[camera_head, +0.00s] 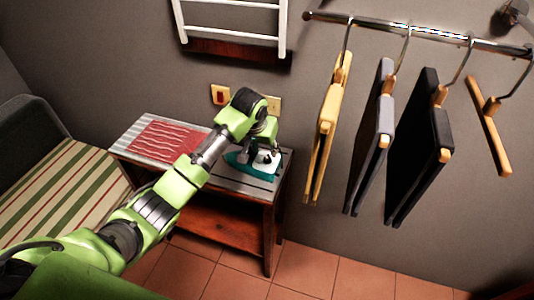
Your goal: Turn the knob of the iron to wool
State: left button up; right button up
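The iron (240,166), teal and white, sits on the right part of a small wooden table. My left arm reaches in from the lower left, and its gripper (262,155) points down over the top of the iron. The gripper and wrist cover much of the iron, and I cannot make out the knob or its setting. The fingers are small and dark, and I cannot tell whether they are open or touching the iron. My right gripper is not in view.
A red cloth (165,138) lies on the left of the wooden table (225,228). A striped chair (60,185) stands left. Clothes on hangers (425,130) hang from a rail (420,33) at right. A white rack (230,35) is on the wall. The tiled floor is clear in front.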

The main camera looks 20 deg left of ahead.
aim_at(267, 156)
pick_arm(q)
jog(key=shift+x, duration=3.2)
grip_shut()
